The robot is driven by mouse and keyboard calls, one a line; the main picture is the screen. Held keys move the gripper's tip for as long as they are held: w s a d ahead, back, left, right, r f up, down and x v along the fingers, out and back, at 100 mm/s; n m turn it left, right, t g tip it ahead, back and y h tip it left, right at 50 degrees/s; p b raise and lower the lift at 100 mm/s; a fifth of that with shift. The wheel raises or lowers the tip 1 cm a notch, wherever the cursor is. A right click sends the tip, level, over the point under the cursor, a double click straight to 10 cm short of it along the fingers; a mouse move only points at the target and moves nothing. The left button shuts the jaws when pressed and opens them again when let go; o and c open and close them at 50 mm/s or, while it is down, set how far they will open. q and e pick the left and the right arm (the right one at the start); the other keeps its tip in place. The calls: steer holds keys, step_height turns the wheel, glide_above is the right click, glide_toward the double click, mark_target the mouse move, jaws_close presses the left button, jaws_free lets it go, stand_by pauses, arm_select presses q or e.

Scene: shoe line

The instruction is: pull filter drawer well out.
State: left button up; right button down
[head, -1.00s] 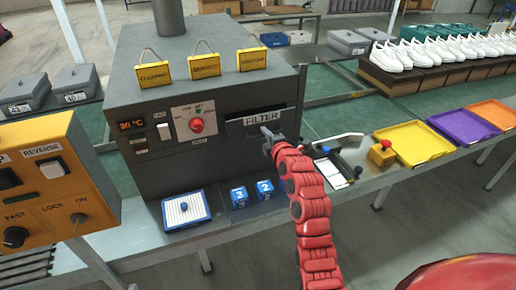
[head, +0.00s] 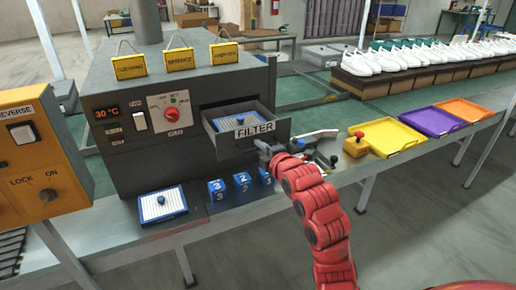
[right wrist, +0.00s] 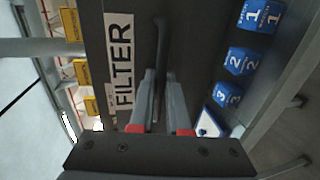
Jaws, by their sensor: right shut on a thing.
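The filter drawer (head: 214,142) sticks out from the front of the dark grey machine (head: 140,165), its label reading FILTER. A white filter pad with a blue grid and a blue knob (head: 240,119) lies inside it. My right gripper (head: 264,151) is at the right part of the drawer front, shut on the drawer handle. In the right wrist view the handle (right wrist: 160,60) runs between the two fingers, beside the FILTER label (right wrist: 120,65). My left gripper is not in view.
A second filter pad (head: 162,205) lies on the bench at the machine's foot. Blue numbered blocks (head: 242,182) stand beside it, below the drawer. Yellow (head: 385,137), purple and orange trays lie to the right.

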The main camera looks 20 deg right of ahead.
steer(key=shift+s, duration=0.1)
stand_by(0.3)
steer(key=c, duration=1.2)
jaws_free()
steer(key=shift+o, duration=0.2)
steer(key=p+v, duration=1.7)
steer(key=p, duration=0.3)
steer(key=shift+s, duration=0.2)
